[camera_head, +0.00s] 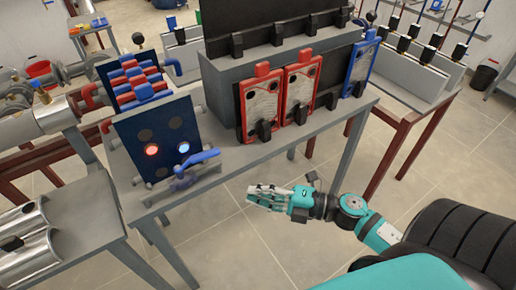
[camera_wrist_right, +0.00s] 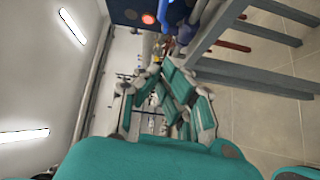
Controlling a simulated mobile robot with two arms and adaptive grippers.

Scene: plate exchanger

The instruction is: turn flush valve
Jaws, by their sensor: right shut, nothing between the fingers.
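The flush valve with a blue lever handle (camera_head: 197,159) sits on a grey pipe at the front left of the grey table, below a dark panel (camera_head: 158,140) with a red and a blue-white light. My right gripper (camera_head: 252,193) is shut and empty, in the air in front of the table, to the right of the handle and apart from it. In the right wrist view, the gripper (camera_wrist_right: 158,68) points toward the panel's red light and the blue handle (camera_wrist_right: 177,15), which is cut off by the top edge. My left gripper is not in view.
Red plates (camera_head: 299,92) and a blue plate (camera_head: 363,68) stand along a rack on the grey table (camera_head: 235,155). Metal half-shells (camera_head: 27,245) lie on a bench at the left. The tiled floor in front of the table is clear.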

